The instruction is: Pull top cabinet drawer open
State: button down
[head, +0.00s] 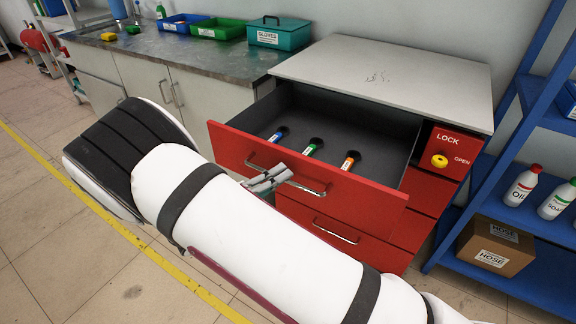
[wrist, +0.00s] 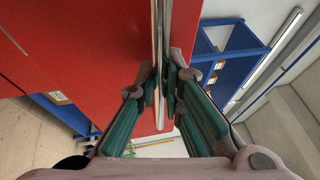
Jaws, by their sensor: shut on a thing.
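The top drawer (head: 300,185) of the red cabinet is pulled out. Three small labelled tubes show inside it: one blue (head: 277,135), one green (head: 311,147) and one orange (head: 349,161). My gripper (head: 268,180) is shut on the drawer's metal bar handle (head: 308,189), left of its middle. In the wrist view, my gripper's fingers (wrist: 165,88) close around the handle bar (wrist: 160,112) beside the red drawer front (wrist: 90,60). My white arm hides part of the lower cabinet front.
A red lock panel with a yellow knob (head: 439,160) is right of the drawer. Lower drawers with a handle (head: 336,232) are below. A blue shelf (head: 520,215) with bottles and a cardboard box (head: 494,245) stands at right. A workbench (head: 215,58) with bins is at left.

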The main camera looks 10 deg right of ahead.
jog(key=shift+s+a+f, duration=0.1)
jog(key=shift+s+a, duration=0.95)
jog(key=shift+s, duration=0.25)
jog(key=c, duration=1.7)
grip_release()
jog(key=v, duration=1.2)
